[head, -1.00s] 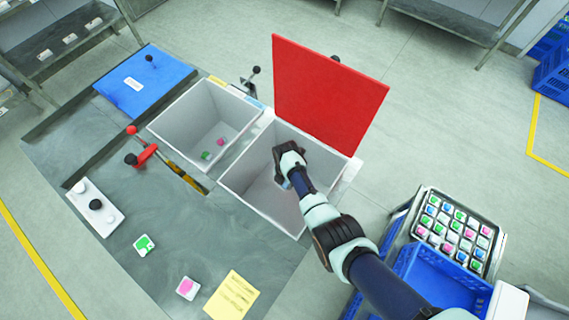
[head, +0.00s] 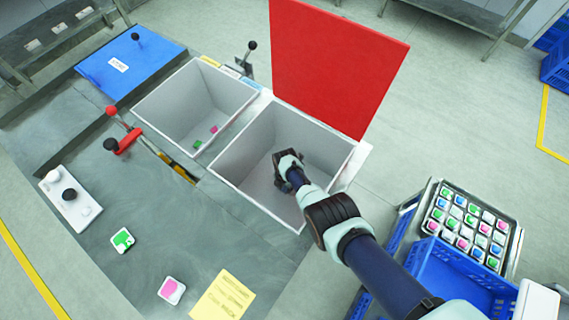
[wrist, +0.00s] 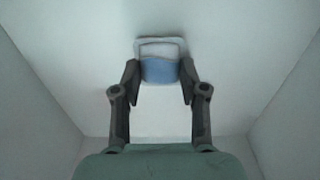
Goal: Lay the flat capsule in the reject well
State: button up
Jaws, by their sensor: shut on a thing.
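My gripper (head: 287,170) is down inside the right-hand grey well (head: 248,196), the one beside the raised red lid (head: 338,65). In the wrist view my gripper (wrist: 160,76) is shut on a flat capsule (wrist: 160,52), white-rimmed with a blue lower half. The fingertips sit on its left and right sides. Pale well walls surround it there. I cannot tell whether the capsule touches the floor of the well. In the head view the gripper hides the capsule.
The left well (head: 170,125) holds a green and a pink capsule. A blue lid (head: 130,68), a red-handled lever (head: 124,140) and a yellow note (head: 222,297) are on the bench. Green (head: 122,240) and pink (head: 171,290) capsules lie in front. A filled capsule tray (head: 468,228) stands right.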

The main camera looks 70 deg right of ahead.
jog(key=shift+f, duration=0.15)
jog(key=o, duration=0.8)
jog(key=shift+c, duration=0.2)
notch_tip(320, 180, up, 12)
jog(key=p, duration=0.9)
jog(key=shift+s+r, duration=0.15)
jog(key=shift+r, duration=0.05)
